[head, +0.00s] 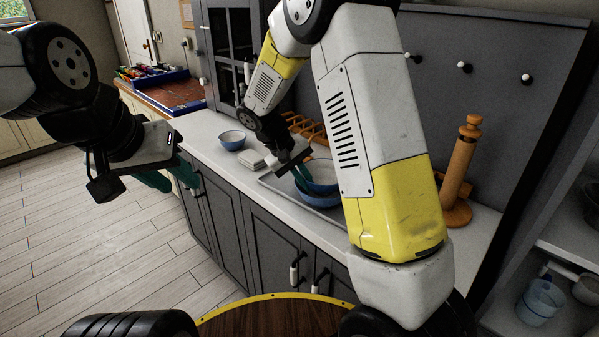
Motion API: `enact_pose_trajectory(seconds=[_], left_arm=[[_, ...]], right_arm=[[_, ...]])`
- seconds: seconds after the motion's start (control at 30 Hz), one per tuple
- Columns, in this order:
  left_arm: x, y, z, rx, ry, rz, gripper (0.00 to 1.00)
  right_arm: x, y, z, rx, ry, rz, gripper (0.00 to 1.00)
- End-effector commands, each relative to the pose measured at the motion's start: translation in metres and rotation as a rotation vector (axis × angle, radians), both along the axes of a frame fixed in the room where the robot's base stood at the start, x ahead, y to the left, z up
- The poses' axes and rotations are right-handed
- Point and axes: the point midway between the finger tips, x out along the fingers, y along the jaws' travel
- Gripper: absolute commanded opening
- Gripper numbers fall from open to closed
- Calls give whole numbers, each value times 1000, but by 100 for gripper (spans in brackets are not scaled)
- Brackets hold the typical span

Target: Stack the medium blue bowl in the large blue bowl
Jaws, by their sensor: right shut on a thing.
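The medium blue bowl (322,174) is at the counter's middle, directly above or inside the large blue bowl (318,200). I cannot tell whether it rests on the large bowl's inside. My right gripper (303,178) reaches down from above and is shut on the medium bowl's left rim. The large bowl stands on a grey tray, and its upper part is hidden by the medium bowl; my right arm covers the area to its right. My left gripper (170,179) is open and empty, over the floor left of the counter.
A small blue bowl (232,140) and a stack of white cloths or plates (252,158) stand left on the counter. A wooden rack (312,130) is behind. A wooden paper-towel holder (460,170) stands right. Open floor lies left.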

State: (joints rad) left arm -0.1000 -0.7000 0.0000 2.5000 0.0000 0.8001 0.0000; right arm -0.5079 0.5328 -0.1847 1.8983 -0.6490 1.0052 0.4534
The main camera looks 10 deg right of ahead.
Motion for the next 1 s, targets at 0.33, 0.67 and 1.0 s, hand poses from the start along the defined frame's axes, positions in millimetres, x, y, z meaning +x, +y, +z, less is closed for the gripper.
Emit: enact_pose_trajectory(seconds=[0.33,0.67,1.0], left_arm=[[0,0,0,0,0,0,36],[0,0,0,0,0,0,36],[0,0,0,0,0,0,36]], right_arm=[[0,0,-10,-1,1,0,0],[0,0,-10,0,0,0,15],[0,12,25,2,-5,1,15]])
